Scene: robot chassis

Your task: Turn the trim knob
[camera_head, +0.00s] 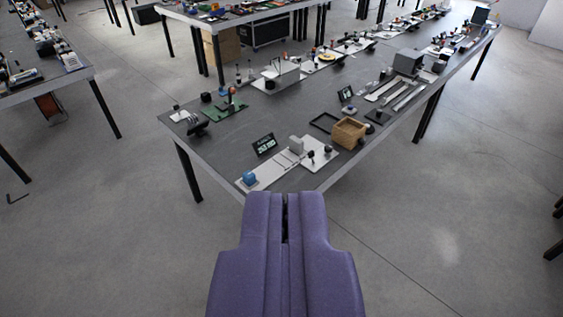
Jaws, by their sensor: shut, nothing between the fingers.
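My gripper (286,205) is purple and points ahead from the bottom middle of the head view. Its fingers are shut with nothing between them. Its tips show in front of the near corner of a long dark table (226,147). I cannot make out for sure which part is the trim knob. A small blue piece (249,178) sits at the near left end of a pale plate (277,172). A white plate with small black knobs (319,155) lies to its right. All of these are apart from the gripper and small in the picture.
A wooden box (348,133), a small dark display (264,144), a green board (224,108) and a grey box (407,62) stand on the table. Another table (45,84) is at the left, and one more (237,16) is behind. The grey floor (110,220) is mostly clear.

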